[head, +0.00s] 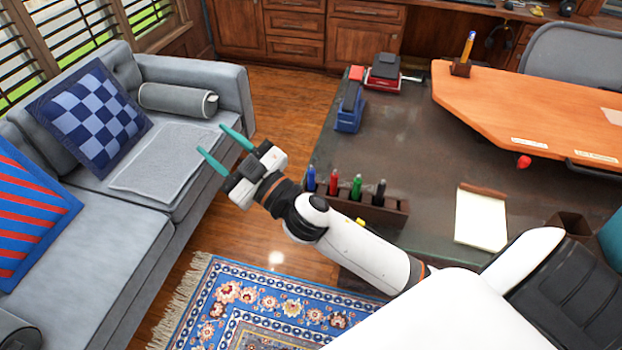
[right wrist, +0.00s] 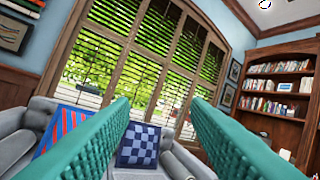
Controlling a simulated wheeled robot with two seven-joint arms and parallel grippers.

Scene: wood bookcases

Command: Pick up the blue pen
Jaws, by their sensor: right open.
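The blue pen (head: 311,178) stands upright in a dark wooden pen holder (head: 392,211) near the left edge of the dark desk, in the head view. It is the leftmost of several pens there. My right gripper (head: 218,149) is open and empty, with teal fingers spread. In the head view it is left of the pen holder, pointing away toward the sofa. In the right wrist view the two teal fingers (right wrist: 158,135) are wide apart with nothing between them, and no pen shows there. My left gripper is not in view.
A red pen (head: 333,182), green pen (head: 357,186) and black pen (head: 380,192) share the holder. A blue stapler-like item (head: 350,108) and a notepad (head: 481,218) are on the desk (head: 430,150). A grey sofa (head: 190,75) stands left, a patterned rug (head: 260,305) below.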

